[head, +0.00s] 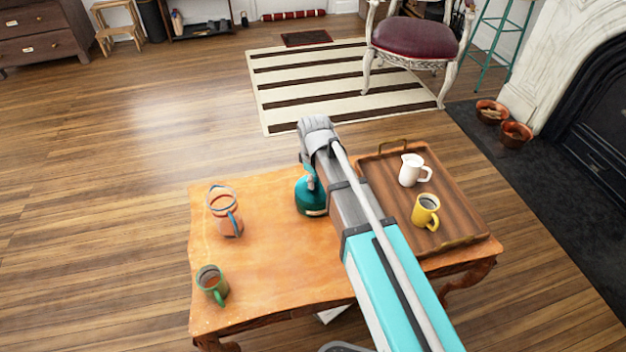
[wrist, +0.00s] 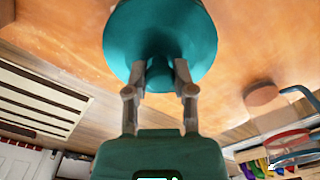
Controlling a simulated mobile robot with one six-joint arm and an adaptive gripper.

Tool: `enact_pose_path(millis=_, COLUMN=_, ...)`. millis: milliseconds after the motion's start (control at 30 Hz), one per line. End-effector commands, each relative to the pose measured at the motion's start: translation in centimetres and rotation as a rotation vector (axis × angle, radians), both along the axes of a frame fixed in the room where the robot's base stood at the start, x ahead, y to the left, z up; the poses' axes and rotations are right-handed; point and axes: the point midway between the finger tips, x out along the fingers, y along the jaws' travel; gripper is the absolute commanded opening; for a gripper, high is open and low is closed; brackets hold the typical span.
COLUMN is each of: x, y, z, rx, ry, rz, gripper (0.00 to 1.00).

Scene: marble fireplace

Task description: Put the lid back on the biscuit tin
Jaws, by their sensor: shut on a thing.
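A teal round lid (wrist: 190,40) with a knob fills the top middle of the wrist view. My gripper (wrist: 160,72) is shut on the lid's knob, one finger on each side. In the head view my gripper points down over a rounded teal body (head: 311,197) on the wooden table (head: 265,265), left of the tray. This body is the biscuit tin and lid, partly covered by my arm. The tin's opening is hidden, and I cannot tell whether the lid is seated on the tin or just above it.
A glass jug (head: 224,212) and a green mug (head: 212,284) stand on the table's left side. A wooden tray (head: 385,180) at right holds a white jug (head: 412,170) and a yellow mug (head: 426,211). The table's middle front is clear.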

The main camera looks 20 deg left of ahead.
Motion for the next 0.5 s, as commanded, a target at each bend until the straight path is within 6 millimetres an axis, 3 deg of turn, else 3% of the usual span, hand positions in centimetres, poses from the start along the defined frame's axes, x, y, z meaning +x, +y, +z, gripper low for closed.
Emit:
enact_pose_path(millis=33, x=0.01, y=-0.01, z=0.0, rx=0.0, ry=0.0, rz=0.0, gripper=0.0)
enact_pose_path(millis=67, x=0.01, y=-0.01, z=0.0, rx=0.0, ry=0.0, rz=0.0, gripper=0.39)
enact_pose_path(millis=233, x=0.02, y=-0.02, z=0.0, rx=0.0, ry=0.0, rz=0.0, gripper=0.7)
enact_pose_path(millis=500, x=0.01, y=-0.02, z=0.0, rx=0.0, ry=0.0, rz=0.0, gripper=0.73)
